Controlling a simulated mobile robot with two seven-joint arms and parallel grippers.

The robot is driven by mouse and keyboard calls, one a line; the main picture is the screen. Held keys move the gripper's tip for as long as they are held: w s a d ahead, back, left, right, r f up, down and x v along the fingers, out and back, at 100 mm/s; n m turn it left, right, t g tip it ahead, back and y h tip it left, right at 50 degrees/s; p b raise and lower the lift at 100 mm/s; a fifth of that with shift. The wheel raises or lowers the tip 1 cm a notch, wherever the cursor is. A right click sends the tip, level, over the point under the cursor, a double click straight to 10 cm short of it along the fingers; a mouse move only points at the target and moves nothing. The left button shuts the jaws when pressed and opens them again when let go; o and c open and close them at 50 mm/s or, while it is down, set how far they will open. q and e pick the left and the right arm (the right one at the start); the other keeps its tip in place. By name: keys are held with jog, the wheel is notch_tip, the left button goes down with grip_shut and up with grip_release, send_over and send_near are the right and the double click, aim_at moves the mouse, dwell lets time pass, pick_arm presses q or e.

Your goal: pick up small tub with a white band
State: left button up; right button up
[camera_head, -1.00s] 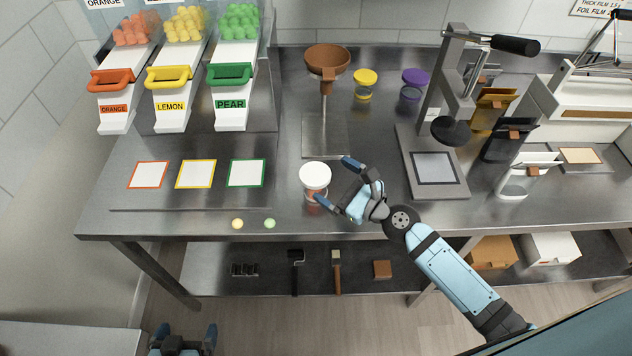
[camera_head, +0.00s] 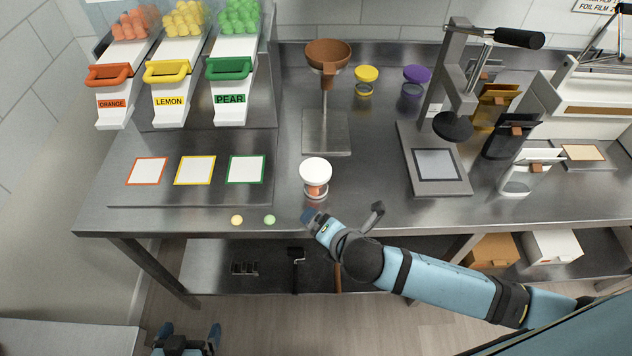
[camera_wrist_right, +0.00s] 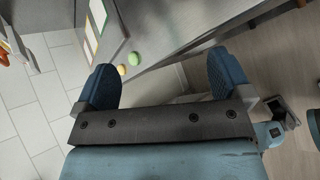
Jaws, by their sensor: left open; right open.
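The small tub (camera_head: 316,192) stands upright near the front edge of the steel table in the head view. My left gripper (camera_head: 188,335) is open and empty at the bottom left, away from the table.
A yellow-lidded tub (camera_head: 366,82) and a purple-lidded tub (camera_head: 414,82) stand farther back. A brown funnel on a stand (camera_head: 327,58) is behind the small tub, and a press (camera_head: 436,165) is to its right. Yellow (camera_head: 237,220) and green (camera_head: 270,220) gummies lie at the front edge.

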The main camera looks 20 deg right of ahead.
aim_at(320, 189)
jog(key=w+d+n+t+h, duration=0.1)
jog(key=w+n, duration=0.1)
jog(key=n, duration=0.1)
jog(key=w+n+t+h, duration=0.1)
jog(key=w+n, duration=0.2)
jog(key=w+d+n+t, duration=0.1)
jog(key=w+n, duration=0.1)
jog(key=n, duration=0.2)
jog(key=shift+w+d+h, duration=0.35)
jog(key=shift+h, duration=0.05)
jog(key=x, duration=0.3)
jog(key=p+x, duration=0.1)
jog(key=x, duration=0.1)
jog(key=shift+w+a, duration=0.15)
jog(key=shift+a, duration=0.1)
jog(key=c, duration=1.2)
jog(key=shift+r, duration=0.1)
jog(key=shift+c, duration=0.2)
